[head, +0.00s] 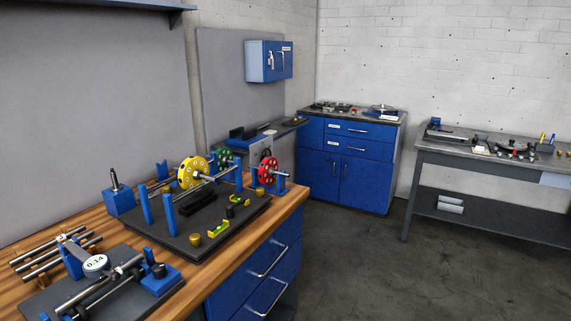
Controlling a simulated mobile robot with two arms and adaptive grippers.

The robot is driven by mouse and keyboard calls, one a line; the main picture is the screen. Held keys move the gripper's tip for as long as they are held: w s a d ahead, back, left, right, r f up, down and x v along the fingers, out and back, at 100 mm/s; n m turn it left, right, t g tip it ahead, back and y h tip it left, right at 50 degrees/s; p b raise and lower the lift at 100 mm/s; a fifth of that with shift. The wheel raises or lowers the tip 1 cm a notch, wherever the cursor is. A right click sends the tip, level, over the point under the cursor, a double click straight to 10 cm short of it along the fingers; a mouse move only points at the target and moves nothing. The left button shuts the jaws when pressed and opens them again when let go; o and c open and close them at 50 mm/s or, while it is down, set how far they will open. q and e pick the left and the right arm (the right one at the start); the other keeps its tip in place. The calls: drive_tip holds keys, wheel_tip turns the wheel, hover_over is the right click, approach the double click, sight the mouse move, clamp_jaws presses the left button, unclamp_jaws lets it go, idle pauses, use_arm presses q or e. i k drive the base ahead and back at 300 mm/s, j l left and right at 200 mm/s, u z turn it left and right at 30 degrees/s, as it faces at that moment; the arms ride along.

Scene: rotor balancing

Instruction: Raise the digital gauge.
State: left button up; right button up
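The digital gauge (96,264) has a round white face that reads 0.14. It sits among blue blocks and steel rods on a dark plate (42,302) at the near left of the wooden bench. It looks tilted face up, close to a steel rod; I cannot tell whether it touches the rod. Neither of my grippers shows in the head view.
Loose steel rods (40,250) lie left of the gauge. A blue cabinet (350,160) and grey workbench (480,160) stand beyond clear floor (370,260).

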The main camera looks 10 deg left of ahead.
sight(95, 266)
drive_tip(key=u, duration=1.4)
